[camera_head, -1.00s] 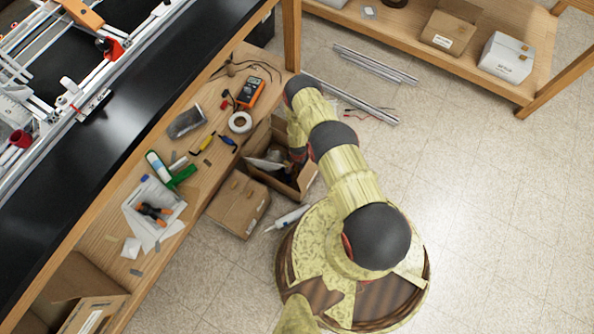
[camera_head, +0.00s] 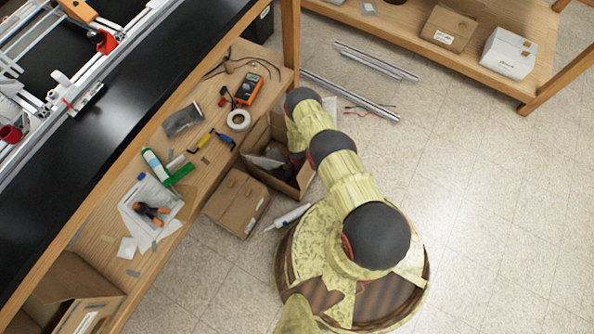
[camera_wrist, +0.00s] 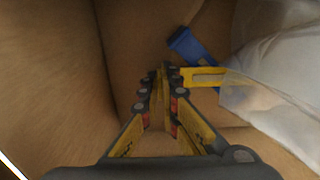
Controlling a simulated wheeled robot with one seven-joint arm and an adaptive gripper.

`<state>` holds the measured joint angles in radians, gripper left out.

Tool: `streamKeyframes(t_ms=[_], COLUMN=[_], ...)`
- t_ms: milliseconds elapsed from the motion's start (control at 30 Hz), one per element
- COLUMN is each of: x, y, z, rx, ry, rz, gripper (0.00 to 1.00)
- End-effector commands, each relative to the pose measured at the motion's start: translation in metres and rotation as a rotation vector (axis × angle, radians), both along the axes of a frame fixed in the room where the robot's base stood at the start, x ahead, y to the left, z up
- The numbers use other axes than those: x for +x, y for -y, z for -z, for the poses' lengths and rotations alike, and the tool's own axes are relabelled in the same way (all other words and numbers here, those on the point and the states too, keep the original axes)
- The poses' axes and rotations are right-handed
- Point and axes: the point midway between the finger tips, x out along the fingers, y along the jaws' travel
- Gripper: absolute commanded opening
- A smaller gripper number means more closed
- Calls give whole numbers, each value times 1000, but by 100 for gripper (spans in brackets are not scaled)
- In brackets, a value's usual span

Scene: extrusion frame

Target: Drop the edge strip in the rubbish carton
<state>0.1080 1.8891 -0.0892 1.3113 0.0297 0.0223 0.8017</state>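The open carton (camera_head: 303,178) stands on the floor against the bench, below my arm. The end of my arm reaches down into it, and my gripper is mostly hidden there in the head view. In the wrist view, my gripper (camera_wrist: 162,74) points down between brown cardboard walls (camera_wrist: 45,80). Its fingertips are very close together. A yellow piece (camera_wrist: 205,77) lies right beside the right fingertip; I cannot tell whether it touches. I cannot make out the edge strip or whether something thin is between the fingertips.
Inside the carton are a blue piece (camera_wrist: 190,46) and crumpled whitish plastic (camera_wrist: 285,80). A closed cardboard box (camera_head: 237,203) and a white tube (camera_head: 288,217) are beside it. The bench shelf holds an orange meter (camera_head: 249,90) and a tape roll (camera_head: 239,120).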

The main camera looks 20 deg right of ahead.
Motion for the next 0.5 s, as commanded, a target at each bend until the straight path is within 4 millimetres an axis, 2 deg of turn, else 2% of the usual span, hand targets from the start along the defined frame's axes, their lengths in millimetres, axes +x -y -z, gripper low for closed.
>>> streamKeyframes(t_ms=[233,300,500], x=[0,0,0], y=[0,0,0], z=[7,7,7], rx=[0,0,0], ry=[0,0,0], rz=[0,0,0], gripper=[0,7,18])
